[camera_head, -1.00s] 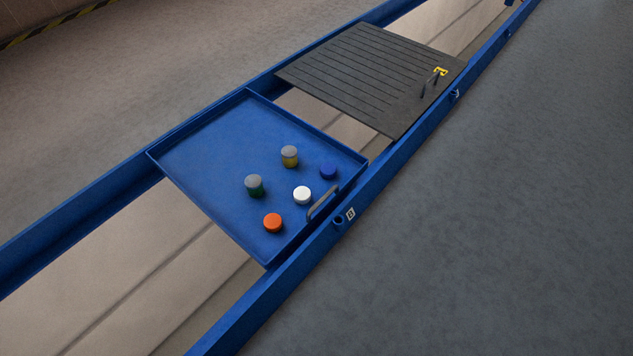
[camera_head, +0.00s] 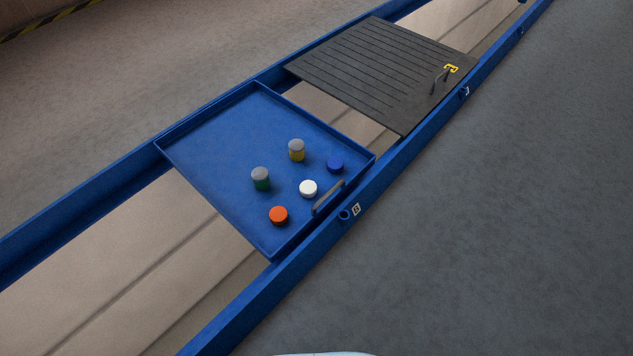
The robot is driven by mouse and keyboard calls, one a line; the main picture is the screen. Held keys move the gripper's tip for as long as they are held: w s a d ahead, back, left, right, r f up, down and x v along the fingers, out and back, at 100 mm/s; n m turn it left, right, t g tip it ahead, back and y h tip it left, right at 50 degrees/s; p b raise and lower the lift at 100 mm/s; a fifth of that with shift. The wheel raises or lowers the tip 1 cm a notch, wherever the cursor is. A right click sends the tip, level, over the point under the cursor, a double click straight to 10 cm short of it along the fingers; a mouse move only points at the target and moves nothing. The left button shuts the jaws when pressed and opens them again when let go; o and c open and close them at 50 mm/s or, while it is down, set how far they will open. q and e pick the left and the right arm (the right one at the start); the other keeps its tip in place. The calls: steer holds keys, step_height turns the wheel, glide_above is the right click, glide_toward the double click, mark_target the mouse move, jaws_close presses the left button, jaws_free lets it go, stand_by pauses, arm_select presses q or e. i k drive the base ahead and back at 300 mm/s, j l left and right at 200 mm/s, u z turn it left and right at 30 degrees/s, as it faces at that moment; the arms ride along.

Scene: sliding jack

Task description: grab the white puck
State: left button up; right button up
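The white puck (camera_head: 308,188) lies flat on the blue sliding tray (camera_head: 205,135), near the tray's grey handle (camera_head: 329,198). The orange puck (camera_head: 278,215) is to its lower left and the blue puck (camera_head: 335,164) to its upper right. Neither of my grippers shows in the head view. A pale rounded shape cut off at the bottom edge is too little to identify.
A grey-topped green jar (camera_head: 261,179) and a grey-topped yellow jar (camera_head: 296,151) also stand on the tray. Blue rails (camera_head: 231,325) run along both sides of an open pit. A black ribbed platform (camera_head: 375,75) with a yellow-marked handle spans the rails farther back. Grey floor lies at right.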

mark_target(307, 189)
steer(key=l+u, duration=0.1)
steer(key=u, duration=0.3)
steer(key=i+l+u, duration=0.1)
steer(key=u, duration=0.3)
steer(key=l+u, duration=0.15)
steer(key=u, duration=0.3)
steer(key=i+l+u, duration=0.1)
steer(key=l+u, duration=0.3)
steer(key=l, duration=0.45)
steer(key=l+u, duration=0.35)
steer(key=l, duration=0.85)
steer(key=k+l, duration=0.1)
steer(key=l, duration=0.3)
